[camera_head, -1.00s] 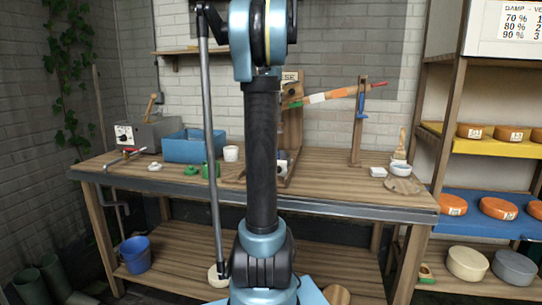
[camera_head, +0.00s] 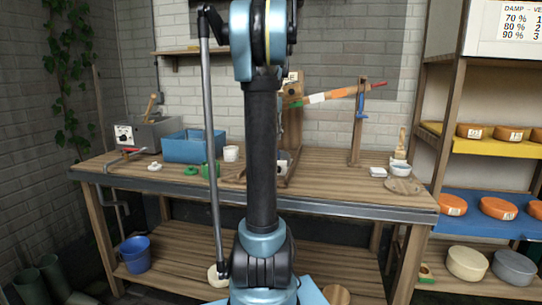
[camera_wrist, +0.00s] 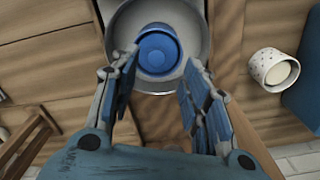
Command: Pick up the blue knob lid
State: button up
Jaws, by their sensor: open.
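The blue knob (camera_wrist: 157,49) shows in the wrist view as a round blue piece in the middle of a pale grey round lid or dish (camera_wrist: 196,22). I cannot tell from above exactly how the two join. My gripper (camera_wrist: 161,66) is open, its fingertips pointing at the knob, one on each side of its near edge. The knob lies between and just beyond the tips. I see no clear contact. In the head view my arm hides the lid, and my gripper is out of view.
A white speckled cup (camera_wrist: 265,69) and a blue bin (camera_wrist: 306,80) stand to the right in the wrist view. The wooden bench (camera_head: 330,190) also holds a green item (camera_head: 208,170), a wooden stand (camera_head: 291,130) and small white dishes. Shelves with cheeses (camera_head: 497,208) stand at right.

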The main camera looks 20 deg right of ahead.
jog(key=shift+s+d+f, duration=0.15)
jog(key=shift+f, duration=2.35)
jog(key=c, duration=1)
